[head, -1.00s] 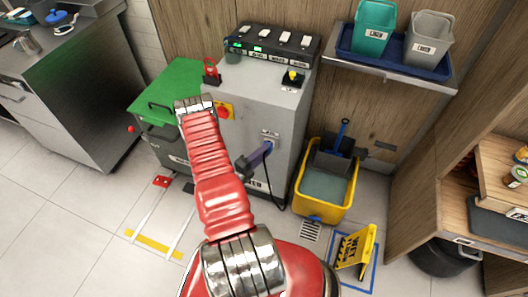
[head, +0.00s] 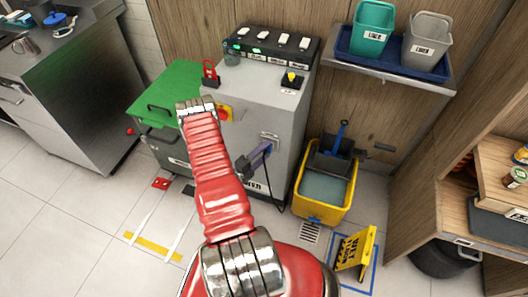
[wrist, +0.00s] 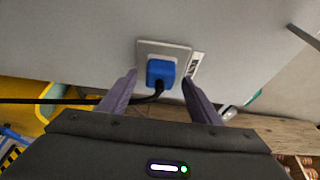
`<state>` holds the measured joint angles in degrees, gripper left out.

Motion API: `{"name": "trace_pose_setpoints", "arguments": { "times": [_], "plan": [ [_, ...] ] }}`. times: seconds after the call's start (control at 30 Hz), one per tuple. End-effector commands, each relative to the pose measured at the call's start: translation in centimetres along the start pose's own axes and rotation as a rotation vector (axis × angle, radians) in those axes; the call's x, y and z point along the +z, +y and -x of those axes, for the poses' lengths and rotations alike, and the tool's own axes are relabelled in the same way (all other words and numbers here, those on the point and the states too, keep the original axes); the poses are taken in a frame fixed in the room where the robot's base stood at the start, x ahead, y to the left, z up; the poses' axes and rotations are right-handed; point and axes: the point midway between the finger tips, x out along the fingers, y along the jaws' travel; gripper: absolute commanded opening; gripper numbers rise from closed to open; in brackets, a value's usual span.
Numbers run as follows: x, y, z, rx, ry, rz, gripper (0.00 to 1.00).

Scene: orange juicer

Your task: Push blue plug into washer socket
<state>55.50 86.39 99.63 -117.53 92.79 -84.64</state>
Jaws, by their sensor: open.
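The blue plug (wrist: 160,74) sits against the pale square socket plate (wrist: 180,53) on the grey washer's side (head: 262,105). I cannot tell how deep it is in. A black cable (wrist: 75,101) runs from the plug's lower end to the left. My gripper (wrist: 159,77) is open, with one purple finger on each side of the plug. In the wrist view, gaps show between the fingers and the plug. In the head view, my gripper (head: 263,151) is at the washer's front face and hides most of the plug.
A yellow mop bucket (head: 323,205) stands right of the washer, with a wet floor sign (head: 357,252) in front. A green-topped cart (head: 174,92) is at the left. A red switch (head: 224,114) is on the washer. Floor at front left is open.

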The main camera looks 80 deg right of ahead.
Motion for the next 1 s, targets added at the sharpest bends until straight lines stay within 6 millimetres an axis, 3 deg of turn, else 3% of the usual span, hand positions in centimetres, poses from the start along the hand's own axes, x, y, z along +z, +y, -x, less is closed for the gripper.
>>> {"name": "trace_pose_setpoints", "arguments": {
  "times": [0.43,1.0],
  "plan": [
    [0.0,0.1,1.1,0.001,-0.002,0.001,0.57],
    [0.1,0.1,8.3,0.000,-0.004,0.002,0.57]
  ]
}}
